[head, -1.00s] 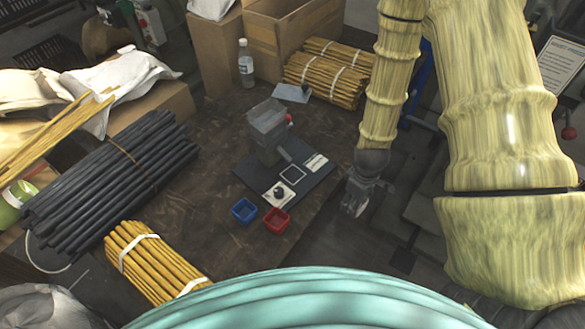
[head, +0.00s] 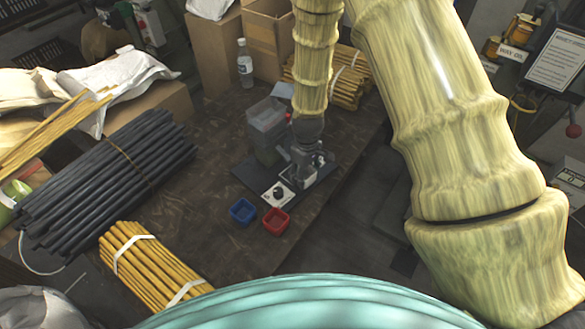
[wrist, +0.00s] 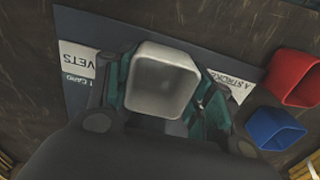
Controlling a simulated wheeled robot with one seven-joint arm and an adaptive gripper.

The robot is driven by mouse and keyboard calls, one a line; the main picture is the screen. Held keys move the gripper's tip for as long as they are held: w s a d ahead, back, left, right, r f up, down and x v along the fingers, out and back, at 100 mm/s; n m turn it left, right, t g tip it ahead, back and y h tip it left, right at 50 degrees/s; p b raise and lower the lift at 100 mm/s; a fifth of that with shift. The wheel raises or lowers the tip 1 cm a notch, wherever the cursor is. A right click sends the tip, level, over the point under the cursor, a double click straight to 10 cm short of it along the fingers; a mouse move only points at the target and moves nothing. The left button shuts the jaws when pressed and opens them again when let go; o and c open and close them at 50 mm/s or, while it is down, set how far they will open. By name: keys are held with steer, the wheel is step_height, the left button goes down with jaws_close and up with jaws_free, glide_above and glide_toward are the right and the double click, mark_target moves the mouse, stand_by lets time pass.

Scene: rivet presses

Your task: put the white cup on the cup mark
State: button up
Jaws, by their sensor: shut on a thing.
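The white cup, a pale rounded-square vessel (wrist: 163,78), sits between the teal fingers of my gripper (wrist: 164,88) in the wrist view. The square outline on the board, seen in the earlier head view, is now hidden behind my gripper and the cup. I cannot tell whether the cup touches the board. In the head view my gripper mostly hides the cup.
A blue bin (head: 242,211) and a red bin (head: 276,221) stand just in front of the board. A bottle (head: 245,64) and cartons stand behind. Bundled rods lie left.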

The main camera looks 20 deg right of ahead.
steer(key=w+a, duration=0.1)
steer(key=w, duration=0.1)
steer(key=w+a+b, duration=0.1)
steer(key=w+a, duration=0.1)
steer(key=shift+s+f, duration=0.15)
stand_by(0.4)
steer(key=o, duration=1)
steer(key=shift+r+b, duration=1.15)
steer(key=shift+r, duration=4.95)
